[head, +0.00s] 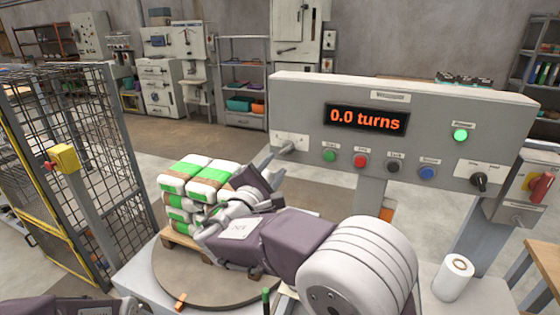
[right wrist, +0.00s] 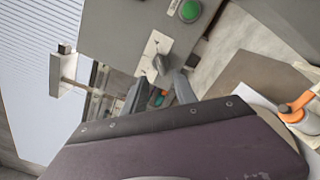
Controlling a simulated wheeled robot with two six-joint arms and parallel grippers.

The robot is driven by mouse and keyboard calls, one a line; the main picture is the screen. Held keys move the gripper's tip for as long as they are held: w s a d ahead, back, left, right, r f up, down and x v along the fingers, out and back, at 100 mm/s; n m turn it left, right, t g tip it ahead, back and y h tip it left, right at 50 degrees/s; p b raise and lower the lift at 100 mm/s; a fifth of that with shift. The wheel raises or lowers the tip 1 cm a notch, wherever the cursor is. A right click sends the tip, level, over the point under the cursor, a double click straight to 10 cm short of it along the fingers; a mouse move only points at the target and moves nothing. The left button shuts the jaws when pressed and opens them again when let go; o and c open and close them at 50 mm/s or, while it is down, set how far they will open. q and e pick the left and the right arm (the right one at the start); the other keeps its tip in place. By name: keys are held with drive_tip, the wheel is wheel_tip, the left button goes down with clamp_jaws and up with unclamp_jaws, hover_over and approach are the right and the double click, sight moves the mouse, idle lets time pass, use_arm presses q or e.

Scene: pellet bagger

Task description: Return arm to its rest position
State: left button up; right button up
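My right arm reaches in from the lower right in the head view, and its gripper (head: 268,172) is below the left end of the control panel (head: 300,105). In the right wrist view its two fingers (right wrist: 160,88) stand apart with a gap between them, holding nothing. A grey knob on a white plate (right wrist: 152,47) is just beyond the fingertips; it also shows as a selector knob (head: 288,147) in the head view. The fingers look clear of it. Part of my left arm shows at the bottom left, but its gripper is out of view.
Stacked green-and-white bags (head: 185,190) stand on a pallet on a round turntable (head: 185,283) behind my right arm. The display (head: 366,119) reads 0.0 turns and a green lamp (head: 460,135) is lit. A mesh fence (head: 80,140) stands left; a white roll (head: 453,277) stands right.

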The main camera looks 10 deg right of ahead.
drive_tip(key=shift+s+a, duration=0.15)
drive_tip(key=shift+s, duration=0.1)
